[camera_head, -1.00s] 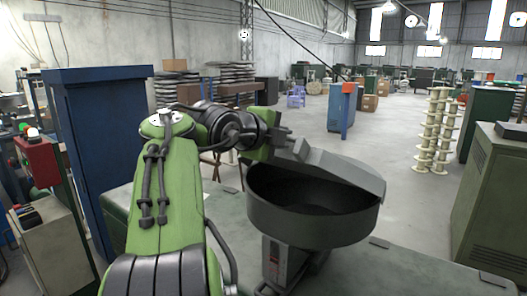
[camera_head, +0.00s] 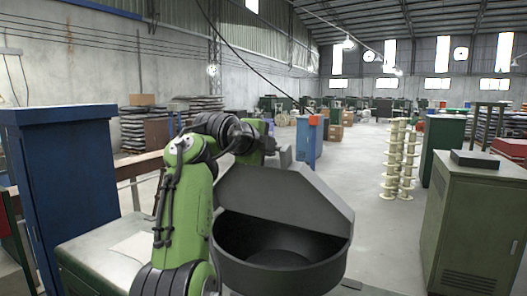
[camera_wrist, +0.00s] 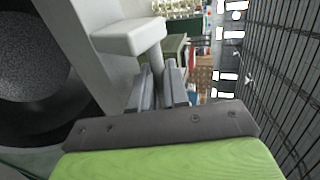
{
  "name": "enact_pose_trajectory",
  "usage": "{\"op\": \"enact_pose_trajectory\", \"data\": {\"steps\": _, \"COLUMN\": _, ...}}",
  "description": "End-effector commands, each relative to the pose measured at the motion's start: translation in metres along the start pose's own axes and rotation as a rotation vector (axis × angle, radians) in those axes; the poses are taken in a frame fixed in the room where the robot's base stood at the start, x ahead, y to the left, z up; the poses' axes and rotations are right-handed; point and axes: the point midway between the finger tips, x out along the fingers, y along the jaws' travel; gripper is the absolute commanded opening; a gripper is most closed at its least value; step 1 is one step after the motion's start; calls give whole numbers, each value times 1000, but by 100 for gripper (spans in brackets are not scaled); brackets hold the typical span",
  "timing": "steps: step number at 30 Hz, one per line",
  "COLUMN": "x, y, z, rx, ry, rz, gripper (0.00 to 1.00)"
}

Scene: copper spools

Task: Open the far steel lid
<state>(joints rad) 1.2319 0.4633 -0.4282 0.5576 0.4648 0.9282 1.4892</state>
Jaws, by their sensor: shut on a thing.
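The grey steel lid (camera_head: 285,203) is hinged on a round dark drum (camera_head: 300,278) and stands raised, tilted steeply, with the drum's hollow inside showing below it. In the wrist view the lid (camera_wrist: 82,40) slants beside the dark round opening at the left, and its pale handle (camera_wrist: 128,37) sticks out. My gripper (camera_head: 284,157) is at the lid's upper far side, partly hidden behind it. In the wrist view my gripper (camera_wrist: 160,88) is shut on the handle's post.
A tall blue cabinet (camera_head: 65,165) stands at the left and a green cabinet (camera_head: 475,220) at the right. Stacked cream spools (camera_head: 398,160) stand on the floor beyond. Open floor lies between the drum and the spools.

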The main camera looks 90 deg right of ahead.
Motion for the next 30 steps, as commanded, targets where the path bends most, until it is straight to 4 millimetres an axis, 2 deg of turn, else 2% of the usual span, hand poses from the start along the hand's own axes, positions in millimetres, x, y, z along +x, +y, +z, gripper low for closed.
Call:
{"op": "enact_pose_trajectory", "data": {"steps": 1, "x": 5, "y": 5, "z": 0, "rx": -3, "ry": 6, "rz": 15, "gripper": 0}}
{"op": "enact_pose_trajectory", "data": {"steps": 14, "x": 7, "y": 6, "z": 1, "rx": -4, "ry": 5, "rz": 21, "gripper": 0}}
{"op": "enact_pose_trajectory", "data": {"steps": 15, "x": 7, "y": 6, "z": 1, "rx": -4, "ry": 5, "rz": 21, "gripper": 18}}
{"op": "enact_pose_trajectory", "data": {"steps": 19, "x": 7, "y": 6, "z": 1, "rx": -3, "ry": 5, "rz": 20, "gripper": 36}}
{"op": "enact_pose_trajectory", "data": {"steps": 26, "x": 4, "y": 5, "z": 1, "rx": -3, "ry": 3, "rz": 17, "gripper": 36}}
{"op": "enact_pose_trajectory", "data": {"steps": 30, "x": -18, "y": 4, "z": 2, "rx": -2, "ry": -2, "rz": 11, "gripper": 36}}
